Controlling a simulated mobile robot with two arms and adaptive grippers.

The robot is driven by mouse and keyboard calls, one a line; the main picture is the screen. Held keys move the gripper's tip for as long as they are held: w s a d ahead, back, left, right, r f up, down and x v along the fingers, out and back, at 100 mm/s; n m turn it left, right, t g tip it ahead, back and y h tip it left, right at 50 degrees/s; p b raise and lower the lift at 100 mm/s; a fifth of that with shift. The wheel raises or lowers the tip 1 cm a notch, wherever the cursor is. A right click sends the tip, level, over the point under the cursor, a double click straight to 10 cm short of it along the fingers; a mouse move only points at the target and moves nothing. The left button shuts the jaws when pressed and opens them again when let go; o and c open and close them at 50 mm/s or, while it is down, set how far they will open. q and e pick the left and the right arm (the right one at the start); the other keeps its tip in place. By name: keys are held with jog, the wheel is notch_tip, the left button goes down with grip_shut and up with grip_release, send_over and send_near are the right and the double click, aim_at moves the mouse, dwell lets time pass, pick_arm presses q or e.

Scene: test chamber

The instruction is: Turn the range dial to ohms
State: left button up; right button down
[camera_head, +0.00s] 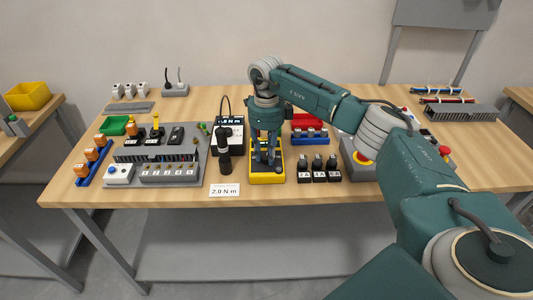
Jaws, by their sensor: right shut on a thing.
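A yellow meter (267,178) lies on the wooden bench near its front edge, in the middle of the view. My right gripper (266,158) points straight down over it, with its fingers at the meter's face. It is shut on what appears to be the range dial. The fingers hide the dial and most of the face, so I cannot read the dial's position or its marks. My left gripper is not in view.
A black screwdriver-like tool (225,152) stands just left of the meter, behind a "2.0 N m" card (225,190). Several black blocks (319,170) stand close on the right. A grey panel (157,172) with terminals fills the left. A red-topped button (444,150) is at right.

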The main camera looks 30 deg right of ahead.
aim_at(267, 156)
jog(key=m, duration=0.4)
jog(key=shift+w+r+m, duration=0.1)
jog(key=shift+r+m, duration=0.05)
jog(key=shift+m, duration=2.65)
jog(key=c, duration=1.4)
grip_release()
notch_tip(267, 156, up, 12)
